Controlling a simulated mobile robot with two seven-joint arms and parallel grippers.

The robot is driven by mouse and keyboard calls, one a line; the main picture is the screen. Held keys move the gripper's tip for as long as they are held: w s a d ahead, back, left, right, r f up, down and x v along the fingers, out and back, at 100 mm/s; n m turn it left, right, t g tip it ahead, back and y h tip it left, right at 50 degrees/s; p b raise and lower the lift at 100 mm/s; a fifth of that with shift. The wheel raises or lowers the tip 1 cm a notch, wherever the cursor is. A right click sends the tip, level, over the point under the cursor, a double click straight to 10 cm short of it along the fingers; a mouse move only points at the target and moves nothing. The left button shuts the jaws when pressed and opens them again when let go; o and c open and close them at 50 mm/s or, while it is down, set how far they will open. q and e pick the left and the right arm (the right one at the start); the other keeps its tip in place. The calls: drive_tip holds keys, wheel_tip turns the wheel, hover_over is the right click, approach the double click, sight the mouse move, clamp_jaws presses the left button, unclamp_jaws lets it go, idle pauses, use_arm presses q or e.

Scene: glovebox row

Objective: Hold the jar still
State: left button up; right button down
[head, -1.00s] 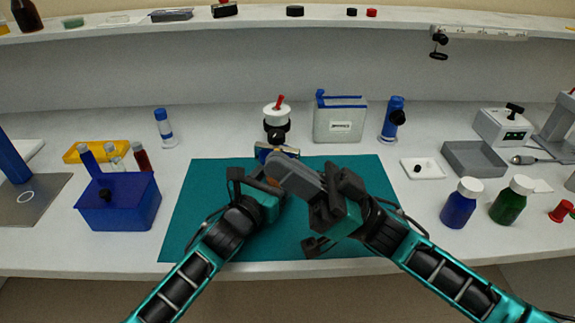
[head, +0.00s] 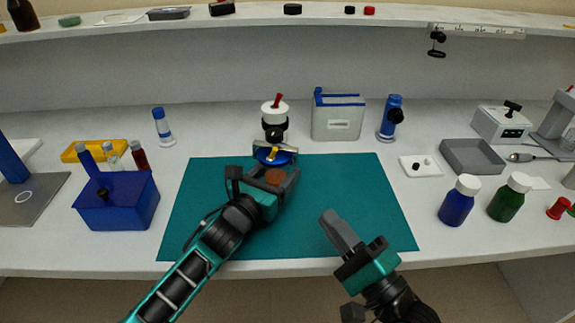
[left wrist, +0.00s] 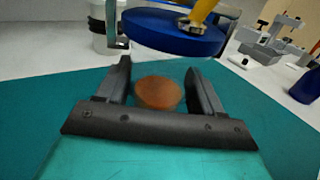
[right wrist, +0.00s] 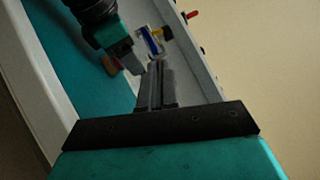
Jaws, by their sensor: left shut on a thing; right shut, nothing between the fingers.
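The jar (head: 273,177) shows as a small round piece with a brown-orange face, low over the teal mat. My left gripper (head: 274,179) is shut on it, one finger on each side. The jar also shows between the fingers in the left wrist view (left wrist: 158,93); its lower part is hidden. My right gripper (head: 331,217) is shut and empty, to the right of the jar and nearer the front, apart from it. In the right wrist view its fingers (right wrist: 157,85) are together, with the jar (right wrist: 109,65) beyond them to the left.
A blue disc with a yellow piece (head: 275,156) stands just behind the jar. A white-topped device (head: 275,112) is behind that. The teal mat (head: 350,180) is clear on its right side.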

sight(275, 151)
drive_tip(key=x, duration=1.4)
drive_tip(key=shift+a, duration=0.1)
drive_tip(key=shift+r, duration=0.2)
idle(0.5)
drive_tip(key=shift+r, duration=0.1)
drive_tip(key=shift+a+r+n+g, duration=0.2)
drive_tip(key=shift+n+g, duration=0.2)
drive_tip(key=shift+g, duration=0.2)
drive_tip(key=shift+w+a+r+n+g+h, duration=0.1)
drive_tip(key=shift+r+n+g+h, duration=0.1)
drive_tip(key=shift+n+g+h, duration=0.4)
drive_tip(key=shift+a+r+n+g+h, duration=0.15)
drive_tip(key=shift+n+g+h, duration=0.15)
drive_tip(key=shift+n+g, duration=0.5)
drive_tip(key=shift+g+h, duration=0.3)
drive_tip(key=shift+g, duration=0.1)
drive_tip(key=shift+d, duration=0.1)
